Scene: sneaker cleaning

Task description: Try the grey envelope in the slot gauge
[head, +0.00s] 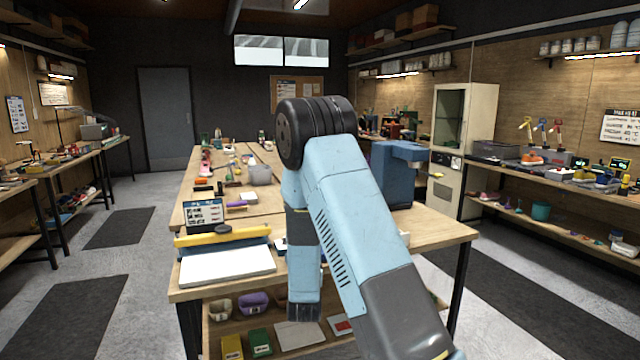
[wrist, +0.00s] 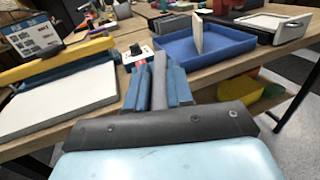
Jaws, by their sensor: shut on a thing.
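My gripper (wrist: 158,84) shows in the wrist view with its blue fingers closed on a thin grey piece, seen edge-on, which looks like the grey envelope (wrist: 158,92). It is held upright above the table. A white board with a blue and yellow bar (head: 222,236) lies at the table's front left; it also shows at the left of the wrist view (wrist: 60,98). It may be the slot gauge, but I cannot tell for sure. In the head view my arm hides the gripper and the envelope.
A blue tray (wrist: 235,47) with an upright pale panel (wrist: 197,34) stands ahead to the right. A dark sign (head: 204,214) stands behind the white board. A large blue machine (head: 392,178) is on the table's right. A lower shelf holds several items.

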